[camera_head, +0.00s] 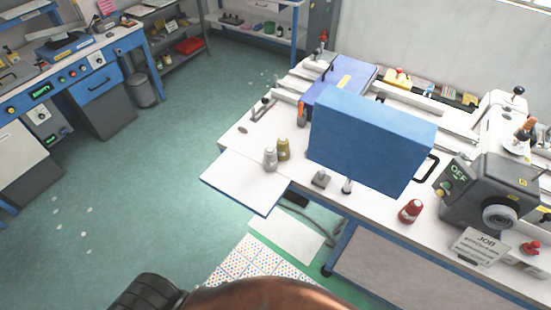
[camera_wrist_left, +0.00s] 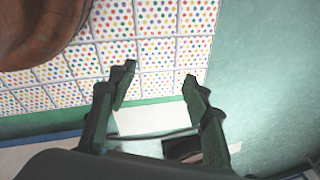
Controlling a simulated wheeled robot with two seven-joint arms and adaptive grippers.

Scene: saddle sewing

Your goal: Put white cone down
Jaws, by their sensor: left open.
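The head view does not show the left gripper's fingers. My right gripper is in neither view.
A red cone (camera_head: 411,211) stands near the table's front edge. A large blue box-shaped block (camera_head: 372,140) rises over the table, right of the cones. A grey machine head (camera_head: 490,195) is at the right. Dotted floor tiles (camera_wrist_left: 150,52) lie below the left gripper. Open green floor (camera_head: 150,200) is at the left.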

